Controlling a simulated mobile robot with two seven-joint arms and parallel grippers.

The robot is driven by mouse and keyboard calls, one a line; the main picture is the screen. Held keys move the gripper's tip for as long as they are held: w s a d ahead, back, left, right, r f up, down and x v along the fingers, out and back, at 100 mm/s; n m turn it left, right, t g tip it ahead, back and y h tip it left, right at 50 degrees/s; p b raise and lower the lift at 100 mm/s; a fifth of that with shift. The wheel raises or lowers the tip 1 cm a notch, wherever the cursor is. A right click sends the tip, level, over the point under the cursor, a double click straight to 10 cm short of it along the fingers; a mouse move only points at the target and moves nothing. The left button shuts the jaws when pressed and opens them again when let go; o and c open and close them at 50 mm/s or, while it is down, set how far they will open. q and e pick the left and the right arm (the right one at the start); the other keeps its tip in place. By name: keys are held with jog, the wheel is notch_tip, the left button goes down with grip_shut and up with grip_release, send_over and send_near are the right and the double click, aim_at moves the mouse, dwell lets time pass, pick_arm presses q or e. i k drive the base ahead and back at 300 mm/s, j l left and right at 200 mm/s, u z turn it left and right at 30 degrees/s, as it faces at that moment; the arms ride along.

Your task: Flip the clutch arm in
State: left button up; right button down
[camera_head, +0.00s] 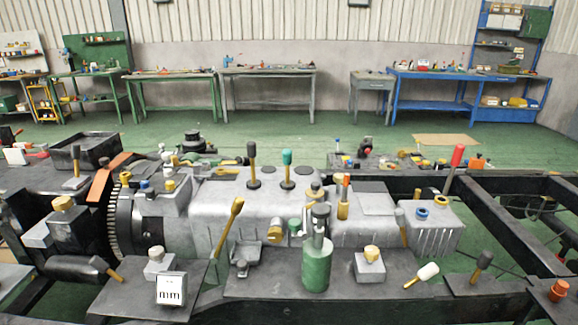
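A gearbox (215,205) lies across the chassis frame in front of me, with a toothed flywheel ring (113,220) at its left end. A yellow lever (229,226) leans up and to the right in front of the housing; it may be the clutch arm, but I cannot tell for sure. A black-knobbed lever (253,165) and a green-knobbed lever (287,170) stand upright on top. A red-orange-tipped lever (344,198) stands at the right part of the gearbox. Neither of my grippers shows in the head view.
A green cylinder with a grey top (316,262) stands on the dark front plate (250,287). Dark frame rails (515,215) run right. Workbenches line the back wall beyond green floor.

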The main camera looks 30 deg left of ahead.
aim_at(238, 202)
jog(key=u, duration=1.4)
